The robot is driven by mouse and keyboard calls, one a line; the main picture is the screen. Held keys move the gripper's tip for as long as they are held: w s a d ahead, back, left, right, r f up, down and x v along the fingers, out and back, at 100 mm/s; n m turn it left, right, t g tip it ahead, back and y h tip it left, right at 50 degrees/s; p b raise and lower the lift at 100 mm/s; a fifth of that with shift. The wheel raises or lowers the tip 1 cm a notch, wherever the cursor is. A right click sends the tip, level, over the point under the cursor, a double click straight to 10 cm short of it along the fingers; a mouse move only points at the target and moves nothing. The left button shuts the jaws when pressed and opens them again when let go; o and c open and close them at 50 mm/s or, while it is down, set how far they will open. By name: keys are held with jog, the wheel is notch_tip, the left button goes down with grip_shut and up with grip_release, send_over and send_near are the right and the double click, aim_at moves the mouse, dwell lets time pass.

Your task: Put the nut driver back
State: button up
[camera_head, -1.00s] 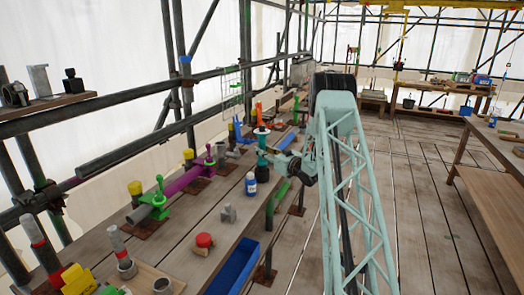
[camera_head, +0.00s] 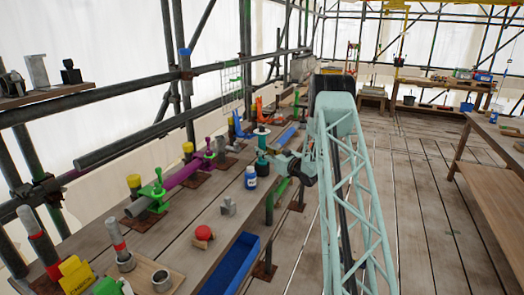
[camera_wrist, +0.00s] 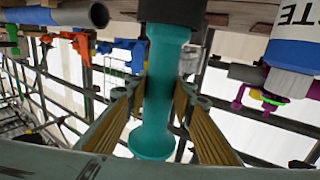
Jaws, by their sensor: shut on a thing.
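The nut driver has a teal, waisted handle, seen in the wrist view (camera_wrist: 158,90) with a dark part at its upper end in the picture. My gripper (camera_wrist: 165,125) is shut around this handle, one tan-padded finger on each side. In the head view my gripper (camera_head: 275,160) is over the far part of the left bench, just behind the blue bottle (camera_head: 250,178), with the teal handle (camera_head: 262,143) upright at its fingers. The tool's tip and any holder for it cannot be made out.
A labelled bottle (camera_wrist: 295,45) is close on the right in the wrist view. Open floor (camera_head: 425,220) lies right.

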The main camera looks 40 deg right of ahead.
jog(key=shift+f, duration=0.4)
dwell(0.3)
jog(key=o, duration=1.8)
jog(key=shift+f, duration=0.1)
jog(key=shift+c, duration=0.2)
jog(key=shift+f+b, duration=0.6)
jog(key=shift+b, duration=0.15)
jog(key=shift+s, duration=0.2)
jog(key=s+b, duration=0.1)
jog(key=s, duration=0.7)
jog(key=shift+s, duration=0.3)
dwell(0.6)
jog(key=shift+r, duration=0.1)
dwell(0.9)
